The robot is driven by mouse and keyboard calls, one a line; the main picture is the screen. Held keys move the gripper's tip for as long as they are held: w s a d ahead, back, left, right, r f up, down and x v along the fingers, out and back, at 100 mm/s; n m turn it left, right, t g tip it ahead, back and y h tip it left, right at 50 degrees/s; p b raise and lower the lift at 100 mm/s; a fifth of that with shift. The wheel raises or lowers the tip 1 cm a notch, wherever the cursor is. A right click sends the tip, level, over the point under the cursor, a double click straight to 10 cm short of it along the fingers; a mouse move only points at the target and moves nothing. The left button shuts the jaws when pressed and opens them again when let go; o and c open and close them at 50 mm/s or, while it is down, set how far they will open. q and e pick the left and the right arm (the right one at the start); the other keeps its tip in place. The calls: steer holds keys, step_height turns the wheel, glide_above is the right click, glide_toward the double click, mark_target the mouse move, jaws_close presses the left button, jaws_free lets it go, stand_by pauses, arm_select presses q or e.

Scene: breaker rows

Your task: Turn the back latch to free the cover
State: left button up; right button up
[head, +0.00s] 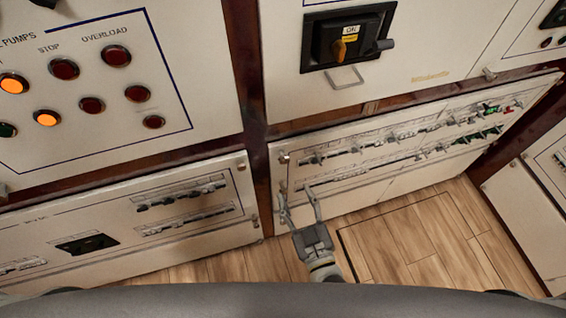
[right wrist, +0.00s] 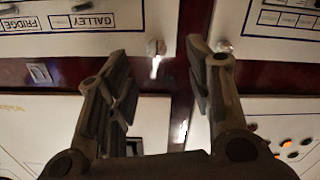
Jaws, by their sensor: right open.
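The lower right breaker panel (head: 350,195) is a white cover with rows of breakers. A small metal latch (head: 283,157) sits at its upper left corner, and another small fitting (head: 490,75) sits at the edge above its top right. I cannot tell which one is the back latch. My right gripper (head: 299,197) is open and empty, in front of that panel's left end, below the corner latch. In the right wrist view the picture is inverted; the corner latch (right wrist: 155,47) shows between the spread fingers (right wrist: 160,65), apart from them. My left gripper is not in view.
A lower left panel (head: 100,255) has its own corner fitting (head: 242,165) across a dark red post (head: 250,100). Above are a pump panel (head: 60,130) with lit orange lamps and a black switch box (head: 345,35) that juts out. Wooden floor (head: 430,240) lies open at right.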

mark_target(285, 162)
steer(key=x, duration=0.3)
steer(key=r+x, duration=0.1)
steer(key=x, duration=0.3)
steer(key=p+x, duration=0.1)
steer(key=x, duration=0.3)
steer(key=shift+d+r, duration=0.2)
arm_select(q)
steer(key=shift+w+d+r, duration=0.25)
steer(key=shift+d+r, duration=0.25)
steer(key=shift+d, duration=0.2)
arm_select(e)
steer(key=c, duration=0.4)
jaws_close()
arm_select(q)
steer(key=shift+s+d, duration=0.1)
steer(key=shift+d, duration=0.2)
